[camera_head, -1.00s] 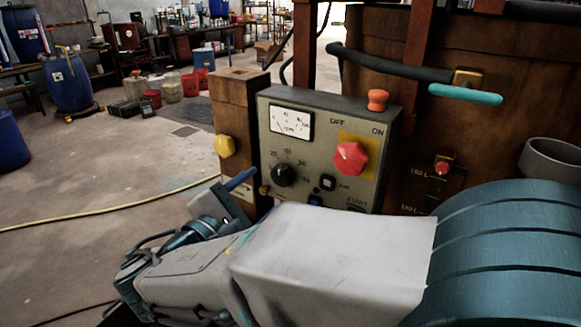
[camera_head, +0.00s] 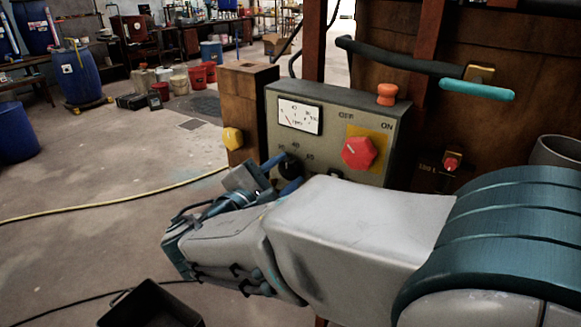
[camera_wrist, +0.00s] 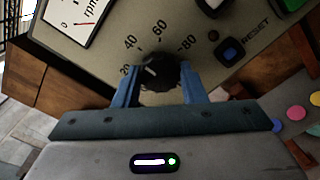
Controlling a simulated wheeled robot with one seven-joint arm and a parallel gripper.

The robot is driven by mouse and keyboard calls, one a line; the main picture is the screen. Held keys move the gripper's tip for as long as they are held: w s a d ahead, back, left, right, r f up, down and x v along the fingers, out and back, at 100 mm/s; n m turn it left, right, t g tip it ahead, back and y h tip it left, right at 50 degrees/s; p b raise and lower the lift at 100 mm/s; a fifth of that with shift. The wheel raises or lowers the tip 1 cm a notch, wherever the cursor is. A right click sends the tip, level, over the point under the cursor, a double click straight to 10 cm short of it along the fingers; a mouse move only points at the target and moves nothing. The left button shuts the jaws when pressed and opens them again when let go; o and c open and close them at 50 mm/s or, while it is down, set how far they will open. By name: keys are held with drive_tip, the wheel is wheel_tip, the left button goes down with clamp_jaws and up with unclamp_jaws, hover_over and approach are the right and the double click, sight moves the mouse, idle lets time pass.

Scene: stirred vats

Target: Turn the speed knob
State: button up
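The speed knob is a round black dial (camera_wrist: 160,74) with a pale pointer line, set in a printed scale on the grey control panel (camera_head: 340,108). In the head view the knob (camera_head: 289,165) is partly hidden by my fingers. My gripper (camera_wrist: 158,90) is open, with one blue finger on each side of the knob in the wrist view. A narrow gap seems to show on both sides; contact cannot be made out. My gripper also shows in the head view (camera_head: 283,174) at the panel's lower left. The pointer tilts up and left.
A red switch (camera_head: 359,153) on a yellow plate sits right of the knob, with a gauge (camera_head: 300,116) above. A blue reset button (camera_wrist: 231,51) is close by. A yellow knob (camera_head: 233,138) is on the post at left. A hose crosses the open floor.

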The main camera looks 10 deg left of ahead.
drive_tip(key=shift+r+p, duration=0.1)
drive_tip(key=shift+p, duration=0.4)
drive_tip(key=shift+r+n+p, duration=0.1)
drive_tip(key=shift+n+p, duration=0.25)
drive_tip(key=shift+n, duration=0.05)
drive_tip(key=n+p, duration=0.3)
drive_tip(key=p, duration=0.1)
drive_tip(key=shift+r, duration=0.1)
drive_tip(key=n+p, duration=0.3)
drive_tip(key=p, duration=0.1)
drive_tip(key=n+p, duration=0.2)
drive_tip(key=p, duration=0.1)
drive_tip(key=shift+f+n, duration=0.25)
drive_tip(key=shift+n, duration=0.15)
drive_tip(key=shift+f, duration=0.1)
drive_tip(key=o, duration=1)
